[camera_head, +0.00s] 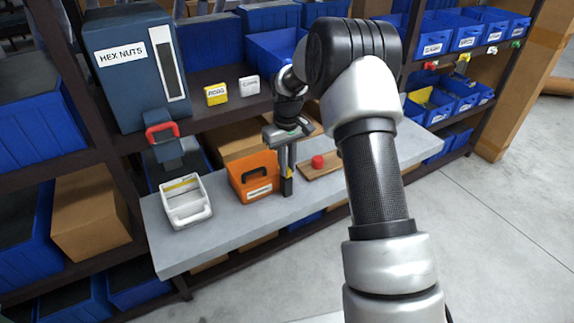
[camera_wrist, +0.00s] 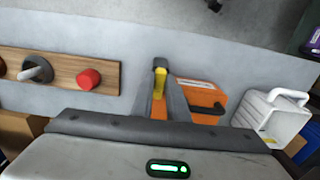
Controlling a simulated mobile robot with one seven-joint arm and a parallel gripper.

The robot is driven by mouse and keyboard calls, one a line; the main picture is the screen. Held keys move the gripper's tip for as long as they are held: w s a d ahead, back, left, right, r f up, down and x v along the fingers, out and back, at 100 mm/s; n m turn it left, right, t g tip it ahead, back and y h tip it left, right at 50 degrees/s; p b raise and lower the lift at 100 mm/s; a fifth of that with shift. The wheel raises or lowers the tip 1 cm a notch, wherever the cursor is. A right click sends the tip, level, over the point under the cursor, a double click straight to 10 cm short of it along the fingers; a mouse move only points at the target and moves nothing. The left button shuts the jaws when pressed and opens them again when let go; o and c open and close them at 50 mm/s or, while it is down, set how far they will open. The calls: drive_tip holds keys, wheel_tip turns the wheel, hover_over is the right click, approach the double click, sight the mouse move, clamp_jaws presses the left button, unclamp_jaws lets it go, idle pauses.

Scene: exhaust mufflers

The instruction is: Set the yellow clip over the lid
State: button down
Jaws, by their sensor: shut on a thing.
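My gripper (camera_head: 287,186) points down over the grey bench, just right of the orange box (camera_head: 250,182) with a black handle. In the wrist view its fingers (camera_wrist: 160,68) are closed around a small yellow piece, which looks like the yellow clip (camera_wrist: 160,84). A white box (camera_head: 188,210) with a handle stands left of the orange one. I cannot tell which part is the lid.
A wooden board (camera_head: 322,172) with a red knob (camera_head: 318,161) lies right of my gripper; the wrist view also shows a grey peg (camera_wrist: 38,70) on it. A blue HEX NUTS dispenser (camera_head: 125,80) stands behind on the left. The bench's front strip (camera_head: 235,230) is clear.

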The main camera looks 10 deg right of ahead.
drive_tip(key=c, duration=1.7)
unclamp_jaws()
drive_tip(key=shift+r, duration=0.1)
drive_tip(key=shift+r+p, duration=0.55)
drive_tip(key=shift+r, duration=8.1)
